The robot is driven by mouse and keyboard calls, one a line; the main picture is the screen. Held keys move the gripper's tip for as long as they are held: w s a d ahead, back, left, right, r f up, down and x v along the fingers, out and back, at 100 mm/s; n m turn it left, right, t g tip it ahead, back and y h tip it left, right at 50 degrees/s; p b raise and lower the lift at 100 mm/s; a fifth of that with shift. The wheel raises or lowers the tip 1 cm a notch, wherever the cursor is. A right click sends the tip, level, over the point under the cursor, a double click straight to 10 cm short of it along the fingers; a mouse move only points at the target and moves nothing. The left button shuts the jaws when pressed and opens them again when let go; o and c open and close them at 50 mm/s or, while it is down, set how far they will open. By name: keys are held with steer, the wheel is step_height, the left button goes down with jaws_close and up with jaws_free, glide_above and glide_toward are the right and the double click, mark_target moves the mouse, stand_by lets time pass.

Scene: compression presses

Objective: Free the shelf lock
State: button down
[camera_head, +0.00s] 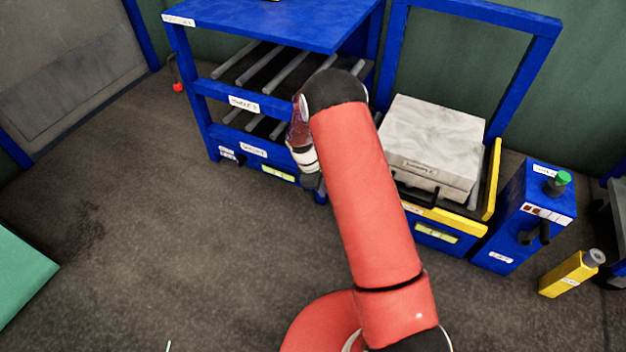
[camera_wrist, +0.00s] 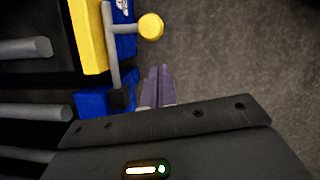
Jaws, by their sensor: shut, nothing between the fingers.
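In the wrist view a grey bar (camera_wrist: 112,60) runs along the blue frame (camera_wrist: 92,103), and a short grey stem from it ends in a round yellow knob (camera_wrist: 150,26). This looks like the shelf lock; I cannot tell its setting. My gripper (camera_wrist: 159,72) is shut and empty, its fingertips just below the knob in the picture and right of the bar, apart from the knob. In the head view the blue shelf rack (camera_head: 270,106) stands behind my arm. My arm hides its right part, and the lock cannot be made out there.
Grey rollers (camera_wrist: 25,48) and a yellow bar (camera_wrist: 88,35) lie left of the lock. In the head view a grey block (camera_head: 432,140) sits on the yellow-edged press, right of my arm.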

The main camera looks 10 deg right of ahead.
steer(key=shift+s+d+f, duration=0.1)
steer(key=shift+s+d, duration=0.15)
steer(key=shift+d, duration=0.3)
steer(key=shift+s+d+f, duration=0.1)
steer(key=shift+s+d, duration=0.15)
steer(key=shift+d, duration=0.3)
steer(key=shift+s+d, duration=0.8)
steer(key=shift+d, duration=0.25)
steer(key=shift+s+d, duration=0.75)
steer(key=shift+d, duration=0.3)
